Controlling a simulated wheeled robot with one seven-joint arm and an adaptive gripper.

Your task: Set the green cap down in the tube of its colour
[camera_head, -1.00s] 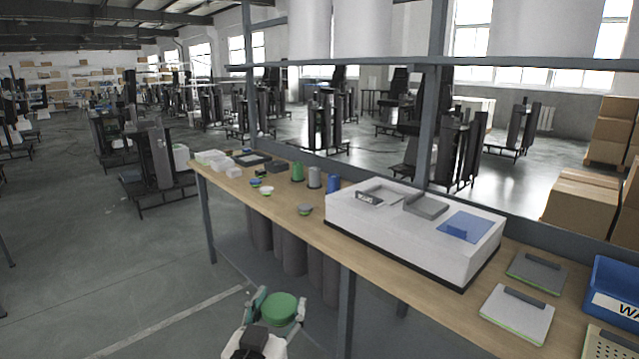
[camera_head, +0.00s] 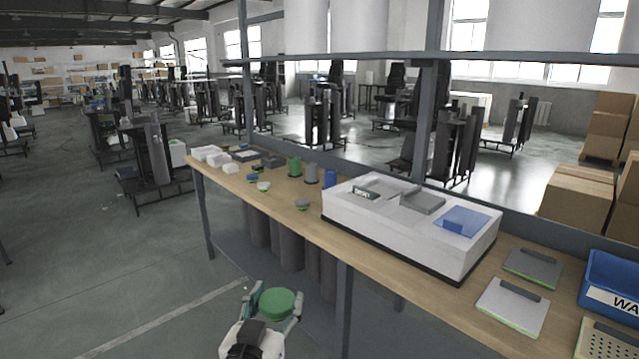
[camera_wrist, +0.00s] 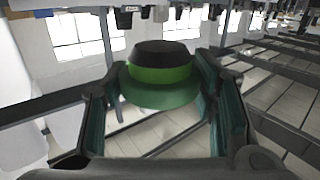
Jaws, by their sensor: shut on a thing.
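My gripper (camera_head: 273,304) is shut on the green cap (camera_head: 276,303), in front of the bench and below its top. In the wrist view the green cap (camera_wrist: 160,78), with a black upper part, sits between the two fingers. The cap is well apart from the tubes.
Flat plates (camera_head: 513,306) and a blue bin (camera_head: 612,285) lie at the right. A shelf rail (camera_head: 400,60) crosses above the bench.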

